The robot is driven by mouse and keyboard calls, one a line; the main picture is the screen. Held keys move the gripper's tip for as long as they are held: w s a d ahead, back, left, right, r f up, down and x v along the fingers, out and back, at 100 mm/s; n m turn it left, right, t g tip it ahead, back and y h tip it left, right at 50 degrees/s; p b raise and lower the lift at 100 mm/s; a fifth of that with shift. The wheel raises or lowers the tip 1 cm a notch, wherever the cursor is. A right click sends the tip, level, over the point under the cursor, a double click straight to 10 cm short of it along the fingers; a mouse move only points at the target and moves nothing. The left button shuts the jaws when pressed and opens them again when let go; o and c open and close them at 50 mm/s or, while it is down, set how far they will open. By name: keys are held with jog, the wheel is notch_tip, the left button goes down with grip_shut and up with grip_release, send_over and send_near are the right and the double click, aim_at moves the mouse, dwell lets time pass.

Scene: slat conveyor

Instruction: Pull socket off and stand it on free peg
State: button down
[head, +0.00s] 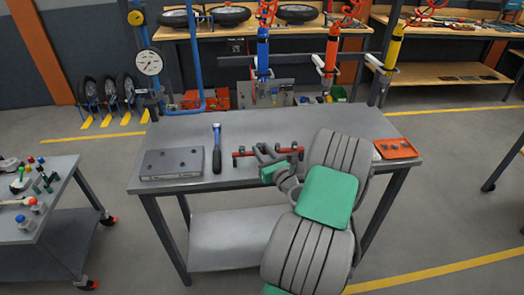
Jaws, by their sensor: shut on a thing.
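My gripper (262,150) is at the red rail (288,151) on the middle of the grey workbench (245,122). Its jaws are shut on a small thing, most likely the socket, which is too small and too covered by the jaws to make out. I cannot tell whether the socket is still touching the rail. A flat grey block (172,164) lies at the bench's left end, with a few small dark marks on top. I cannot tell whether these are pegs. A blue-and-black hand tool (217,150) lies between the block and the rail.
Blue, orange and yellow hanging tools (331,48) and a round gauge (149,62) stand along the back edge. The bench's back left is clear.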

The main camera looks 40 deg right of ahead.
jog(key=shift+f, duration=0.25)
jog(key=c, duration=1.1)
grip_release()
jog(key=shift+b+v, duration=1.35)
jog(key=shift+v, duration=2.5)
